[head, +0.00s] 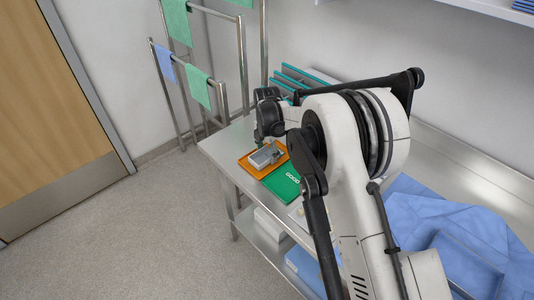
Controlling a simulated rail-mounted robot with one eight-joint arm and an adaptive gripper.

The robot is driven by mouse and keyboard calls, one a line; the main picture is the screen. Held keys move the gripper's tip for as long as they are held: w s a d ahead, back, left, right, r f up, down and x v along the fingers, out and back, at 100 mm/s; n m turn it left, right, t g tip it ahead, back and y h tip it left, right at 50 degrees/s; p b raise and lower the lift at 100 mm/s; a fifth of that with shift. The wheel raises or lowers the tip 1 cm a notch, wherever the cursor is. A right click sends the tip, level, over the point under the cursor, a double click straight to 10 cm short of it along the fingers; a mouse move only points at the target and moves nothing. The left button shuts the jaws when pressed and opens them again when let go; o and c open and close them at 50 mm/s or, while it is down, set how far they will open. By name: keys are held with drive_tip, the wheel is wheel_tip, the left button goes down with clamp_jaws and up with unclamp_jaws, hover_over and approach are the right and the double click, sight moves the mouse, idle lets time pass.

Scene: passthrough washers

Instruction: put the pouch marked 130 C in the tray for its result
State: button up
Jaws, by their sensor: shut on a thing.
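My gripper (276,149) points down over the orange tray (248,166) at the left end of the steel table. It is shut on a small grey-white pouch (262,158), which is over the orange tray. I cannot tell whether the pouch touches the tray, and no marking on it is readable. A green tray (281,184) with the word GOOD lies just to the right of the orange one, partly hidden by my arm. Any writing on the orange tray is hidden or too small to read.
The steel table (221,146) has blue cloth (430,215) at its right and teal-edged upright items (300,76) at the back. Metal rails with green and blue cloths (198,85) stand left of it. A lower shelf holds boxes (270,224). The floor at left is clear.

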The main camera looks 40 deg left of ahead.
sight(267, 153)
drive_tip(key=o, duration=0.7)
drive_tip(key=shift+o, duration=0.2)
drive_tip(key=shift+r, duration=0.1)
wheel_tip(267, 153, up, 12)
drive_tip(key=b, duration=0.2)
